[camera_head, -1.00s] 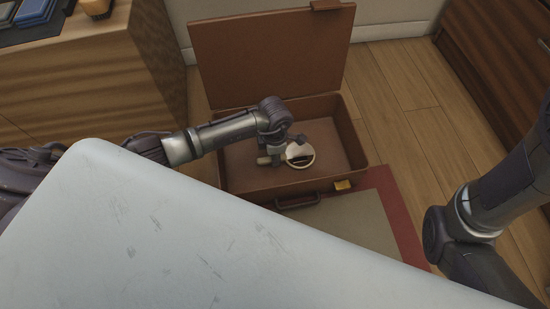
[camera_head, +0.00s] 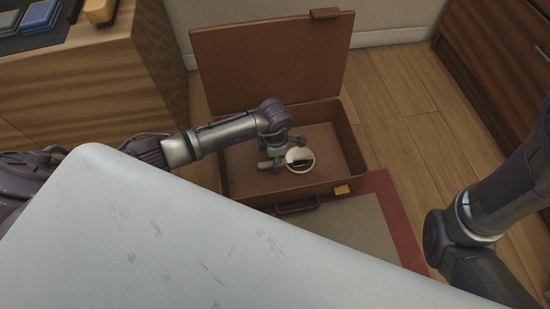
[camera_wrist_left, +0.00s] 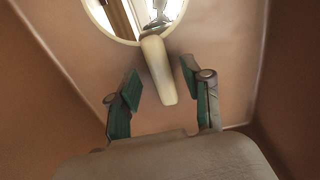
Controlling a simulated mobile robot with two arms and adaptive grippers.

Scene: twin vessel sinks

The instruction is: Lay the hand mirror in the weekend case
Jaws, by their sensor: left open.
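The hand mirror (camera_head: 300,159) has a round, pale-rimmed glass and a cream handle. It lies inside the open weekend case (camera_head: 345,150), a brown case with its lid raised at the back. In the left wrist view, the mirror's handle (camera_wrist_left: 158,70) points toward my left gripper (camera_wrist_left: 158,88). My left gripper is open, with one green-padded finger on each side of the handle and a gap on both sides. In the head view, my left gripper (camera_head: 280,160) is down inside the case by the handle. My right gripper is out of view.
A wooden cabinet (camera_head: 90,85) with blue and tan items and a brush on top stands at the left. A red-edged mat (camera_head: 385,215) lies in front of the case. Another dark wooden cabinet (camera_head: 500,60) is at the right. Wooden floor lies between.

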